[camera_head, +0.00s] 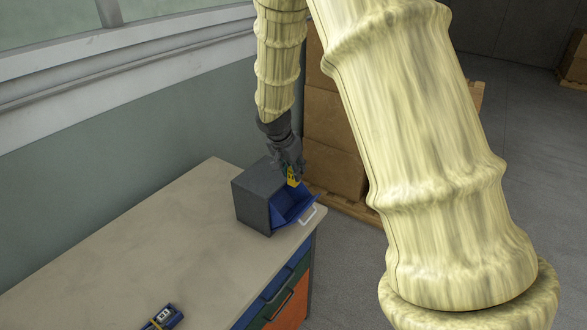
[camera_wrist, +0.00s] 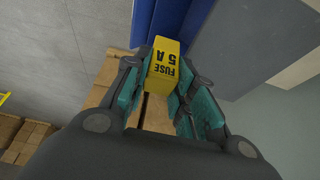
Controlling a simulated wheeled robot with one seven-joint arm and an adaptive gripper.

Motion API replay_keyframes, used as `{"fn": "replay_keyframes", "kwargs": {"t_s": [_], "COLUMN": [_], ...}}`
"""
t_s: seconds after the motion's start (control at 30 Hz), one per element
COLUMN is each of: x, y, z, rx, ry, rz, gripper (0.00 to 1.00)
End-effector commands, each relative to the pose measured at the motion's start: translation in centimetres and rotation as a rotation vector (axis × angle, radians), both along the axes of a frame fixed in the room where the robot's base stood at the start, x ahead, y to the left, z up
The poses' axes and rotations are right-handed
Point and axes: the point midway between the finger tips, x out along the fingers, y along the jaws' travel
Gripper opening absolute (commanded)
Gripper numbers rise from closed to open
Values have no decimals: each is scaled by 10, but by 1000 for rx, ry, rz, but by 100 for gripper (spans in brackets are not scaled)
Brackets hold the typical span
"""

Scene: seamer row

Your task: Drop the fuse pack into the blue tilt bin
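The fuse pack (camera_wrist: 164,66) is a yellow block marked "FUSE 5 A". It also shows as a small yellow patch in the head view (camera_head: 292,177). My gripper (camera_wrist: 163,80) is shut on it, with a teal-padded finger on each side. In the head view my gripper (camera_head: 290,166) is above the blue tilt bin (camera_head: 294,205), which is tipped open at the front of a dark grey housing (camera_head: 254,203). The blue bin also shows beyond the pack in the wrist view (camera_wrist: 170,22). The bin's inside is partly hidden.
The housing stands at the far end of a beige-topped workbench (camera_head: 160,240) with coloured drawers. Stacked cardboard boxes (camera_head: 333,145) on a pallet stand behind. The middle benchtop is clear.

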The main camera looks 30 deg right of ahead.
Motion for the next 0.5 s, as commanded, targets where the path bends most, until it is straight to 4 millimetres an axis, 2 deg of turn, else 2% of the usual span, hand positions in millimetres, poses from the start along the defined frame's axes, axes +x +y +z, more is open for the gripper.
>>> {"fn": "replay_keyframes", "kwargs": {"t_s": [0.03, 0.1, 0.13, 0.5], "x": [0, 0, 0, 0], "y": [0, 0, 0, 1], "z": [0, 1, 1, 3], "rx": [0, 0, 0, 0], "ry": [0, 0, 0, -1], "rz": [0, 0, 0, 0], "gripper": [35, 48, 51, 51]}}
